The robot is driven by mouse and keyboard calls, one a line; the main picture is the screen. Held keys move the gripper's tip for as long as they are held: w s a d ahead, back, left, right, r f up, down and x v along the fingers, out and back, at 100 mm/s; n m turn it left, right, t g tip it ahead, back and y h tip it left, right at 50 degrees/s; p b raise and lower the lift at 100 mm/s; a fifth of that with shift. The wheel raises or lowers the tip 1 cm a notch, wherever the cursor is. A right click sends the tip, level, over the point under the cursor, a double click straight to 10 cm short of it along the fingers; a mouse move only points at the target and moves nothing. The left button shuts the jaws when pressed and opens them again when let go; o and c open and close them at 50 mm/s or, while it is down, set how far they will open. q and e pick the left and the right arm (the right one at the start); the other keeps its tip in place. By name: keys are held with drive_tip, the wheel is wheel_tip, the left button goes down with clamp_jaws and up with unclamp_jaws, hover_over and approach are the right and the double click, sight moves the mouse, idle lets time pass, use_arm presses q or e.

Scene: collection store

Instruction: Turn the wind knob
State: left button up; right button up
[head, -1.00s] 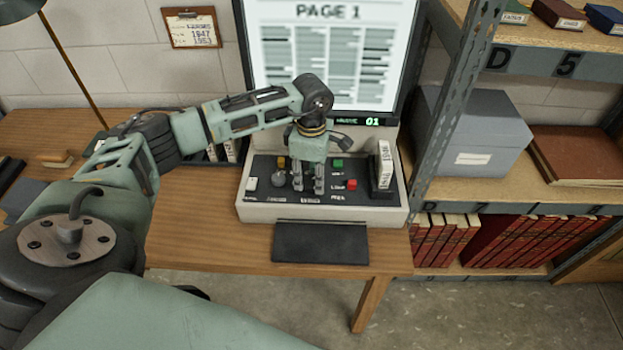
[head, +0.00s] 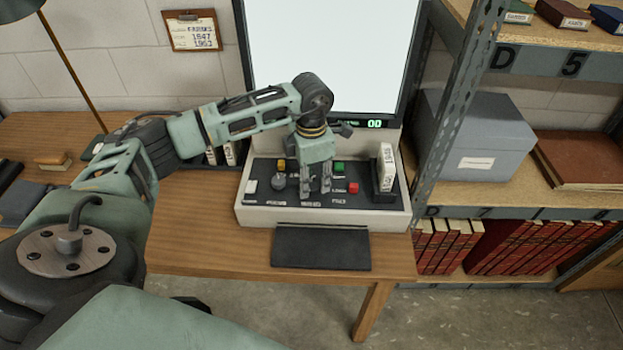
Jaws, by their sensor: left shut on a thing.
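The control panel (head: 262,216) is the sloped base of a reader machine on the wooden desk. My left gripper (head: 315,187) points down at the middle of the panel, its fingers shut around the wind knob, which they almost fully hide. A round grey knob (head: 278,182) is on the panel just left of the fingers. The screen (head: 333,55) above is blank white, and the small green counter (head: 375,124) reads 00. My right gripper is out of view.
Yellow (head: 281,165), green (head: 339,168) and red (head: 353,188) buttons surround the fingers closely. A white labelled box (head: 386,165) stands at the panel's right end. A dark pad (head: 321,248) lies in front. A metal shelf post (head: 457,100) rises at the right.

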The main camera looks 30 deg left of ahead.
sight(311, 181)
use_arm(q)
drive_tip(key=shift+w+a+r, duration=0.25)
drive_tip(key=shift+w+r, duration=0.05)
drive_tip(key=shift+r, duration=0.05)
drive_tip(key=o, duration=0.9)
drive_tip(key=shift+o, duration=0.8)
drive_tip(key=shift+f, duration=0.1)
drive_tip(key=shift+s+f, duration=0.1)
wheel_tip(311, 181, up, 12)
drive_tip(key=shift+d, duration=0.1)
